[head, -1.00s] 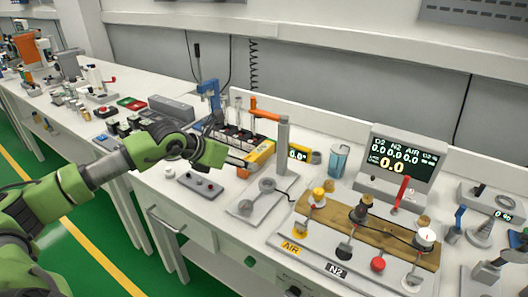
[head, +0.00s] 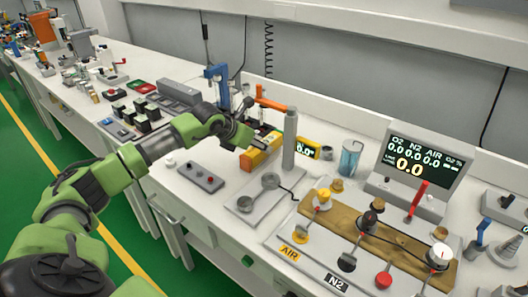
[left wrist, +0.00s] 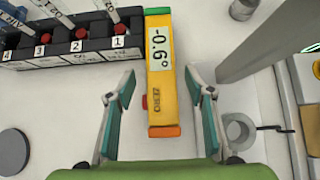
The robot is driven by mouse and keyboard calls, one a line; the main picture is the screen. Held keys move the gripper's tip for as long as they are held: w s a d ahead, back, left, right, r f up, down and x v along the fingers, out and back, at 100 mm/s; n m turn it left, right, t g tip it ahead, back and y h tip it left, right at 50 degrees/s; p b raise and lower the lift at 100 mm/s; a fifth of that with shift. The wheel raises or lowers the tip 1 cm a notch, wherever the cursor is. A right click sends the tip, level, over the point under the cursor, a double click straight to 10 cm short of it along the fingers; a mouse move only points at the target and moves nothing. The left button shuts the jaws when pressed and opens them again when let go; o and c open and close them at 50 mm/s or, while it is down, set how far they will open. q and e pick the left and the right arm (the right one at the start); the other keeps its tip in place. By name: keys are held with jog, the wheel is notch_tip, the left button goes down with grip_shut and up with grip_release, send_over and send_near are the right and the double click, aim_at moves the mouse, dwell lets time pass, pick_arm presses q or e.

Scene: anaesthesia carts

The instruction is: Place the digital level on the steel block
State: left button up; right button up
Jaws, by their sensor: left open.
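The digital level (head: 263,151) is a yellow bar lying on the bench, left of a grey post. In the left wrist view the level (left wrist: 162,90) reads about -0.6°, with an orange near end and a green far end. My left gripper (head: 247,139) is at the level, pointing down. Its open fingers (left wrist: 160,85) straddle the level in the wrist view, with visible gaps on both sides. The wrist view does not show clearly how high the fingers are. I cannot identify the steel block with certainty. My right gripper is not seen.
A numbered black rack (left wrist: 70,52) is close left. A small yellow-ended display (head: 306,148) and a beaker (head: 350,158) stand right of the post. A grey control box (head: 200,178) is in front.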

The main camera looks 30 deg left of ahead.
pick_arm(q)
jog(key=shift+b+x, duration=0.3)
jog(key=shift+x, duration=0.55)
jog(key=b+x, duration=0.1)
jog(key=x, duration=0.1)
jog(key=shift+w+d+f, duration=0.15)
jog(key=shift+f, duration=0.25)
jog(key=shift+w+f, duration=0.25)
jog(key=shift+w, duration=0.1)
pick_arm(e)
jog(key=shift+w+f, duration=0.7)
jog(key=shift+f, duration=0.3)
pick_arm(q)
jog(key=shift+r, duration=0.1)
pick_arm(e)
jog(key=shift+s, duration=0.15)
pick_arm(q)
grip_shut()
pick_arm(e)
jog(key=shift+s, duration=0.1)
